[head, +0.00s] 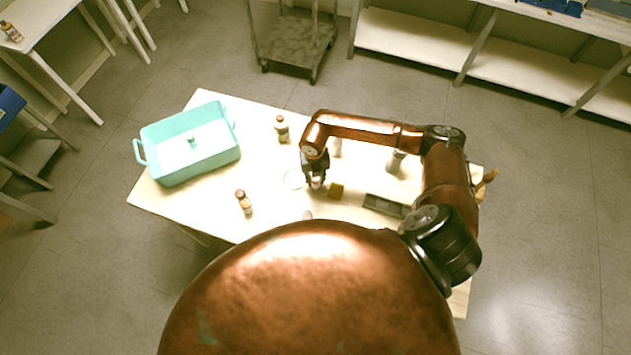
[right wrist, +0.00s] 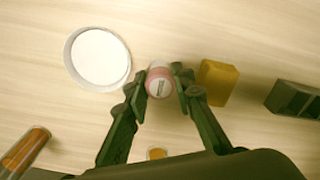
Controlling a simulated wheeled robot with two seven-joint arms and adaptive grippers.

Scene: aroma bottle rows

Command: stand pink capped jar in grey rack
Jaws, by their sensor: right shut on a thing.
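The pink capped jar (right wrist: 159,82) is between the fingers of my right gripper (right wrist: 159,92) in the right wrist view, seen from above with its pink cap toward the camera. The gripper is shut on it. In the head view the right gripper (head: 316,181) is over the middle of the table, with the jar small and partly hidden below it. The grey rack (head: 386,206) lies to the right of the gripper on the table. One end of the rack (right wrist: 297,98), with open slots, shows at the right edge of the right wrist view. My left gripper is not in view.
A yellow-brown block (right wrist: 217,82) stands between jar and rack. A white round dish (right wrist: 100,57) is left of the jar. Brown bottles (head: 243,201) (head: 282,129), a grey-capped bottle (head: 396,161) and a turquoise bin (head: 190,146) also stand on the table (head: 185,204).

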